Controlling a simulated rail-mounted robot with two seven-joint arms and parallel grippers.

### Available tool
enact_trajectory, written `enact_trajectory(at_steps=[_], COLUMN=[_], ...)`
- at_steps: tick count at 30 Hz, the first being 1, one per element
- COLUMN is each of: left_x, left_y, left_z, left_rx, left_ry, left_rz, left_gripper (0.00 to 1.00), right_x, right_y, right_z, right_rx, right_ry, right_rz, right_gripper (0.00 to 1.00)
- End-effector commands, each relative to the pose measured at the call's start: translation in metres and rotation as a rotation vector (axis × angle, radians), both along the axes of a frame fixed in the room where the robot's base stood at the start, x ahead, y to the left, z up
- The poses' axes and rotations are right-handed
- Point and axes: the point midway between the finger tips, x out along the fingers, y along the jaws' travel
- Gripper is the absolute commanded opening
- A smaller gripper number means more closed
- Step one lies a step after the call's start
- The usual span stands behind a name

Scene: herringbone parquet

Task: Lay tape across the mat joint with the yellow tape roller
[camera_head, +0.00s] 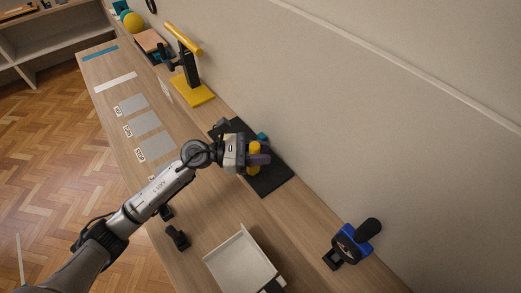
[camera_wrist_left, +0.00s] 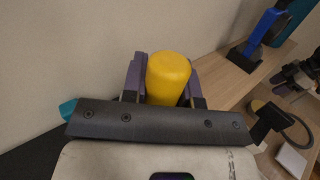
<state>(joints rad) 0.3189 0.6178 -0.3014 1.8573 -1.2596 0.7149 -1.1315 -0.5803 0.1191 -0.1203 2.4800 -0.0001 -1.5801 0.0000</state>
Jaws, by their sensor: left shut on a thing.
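My left gripper (camera_head: 259,158) is shut on a yellow cylindrical thing (camera_head: 254,152) over the black mat (camera_head: 270,181). In the left wrist view the yellow thing (camera_wrist_left: 168,78) stands up between the purple fingers (camera_wrist_left: 165,80), with its rounded end showing. Its lower part is hidden by the gripper, so I cannot tell whether it is the yellow tape roller. A blue tool with a black handle (camera_head: 352,242), like a tape roller, rests on a small black stand at the right. I cannot make out a mat joint.
A yellow stand-like device (camera_head: 188,75) is at the back by the wall. Grey labelled squares (camera_head: 145,122), a white strip (camera_head: 115,82) and a blue strip (camera_head: 100,53) lie along the bench. A pale tray (camera_head: 238,252) and a small black holder (camera_head: 178,238) are near the front.

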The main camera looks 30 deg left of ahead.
Motion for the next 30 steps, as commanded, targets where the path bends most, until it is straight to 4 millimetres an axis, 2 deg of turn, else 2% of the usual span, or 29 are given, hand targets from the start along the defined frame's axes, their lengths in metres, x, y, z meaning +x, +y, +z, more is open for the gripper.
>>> enact_trajectory(at_steps=[5, 18, 30], left_x=[-0.003, -0.017, -0.017], left_y=[-0.006, -0.038, -0.038], left_z=[0.000, 0.001, 0.002], left_rx=[0.000, -0.002, 0.000], left_ry=[0.003, 0.001, -0.001], left_rz=[-0.002, -0.001, 0.001], left_gripper=[0.00, 0.00, 0.00], right_x=[0.000, 0.000, 0.000], right_y=[0.000, 0.000, -0.001], right_z=[0.004, 0.021, 0.023], right_rx=[0.000, -0.001, -0.002], right_ry=[0.000, 0.000, 0.000], right_rz=[0.000, 0.001, 0.001], right_gripper=[0.43, 0.43, 0.43])
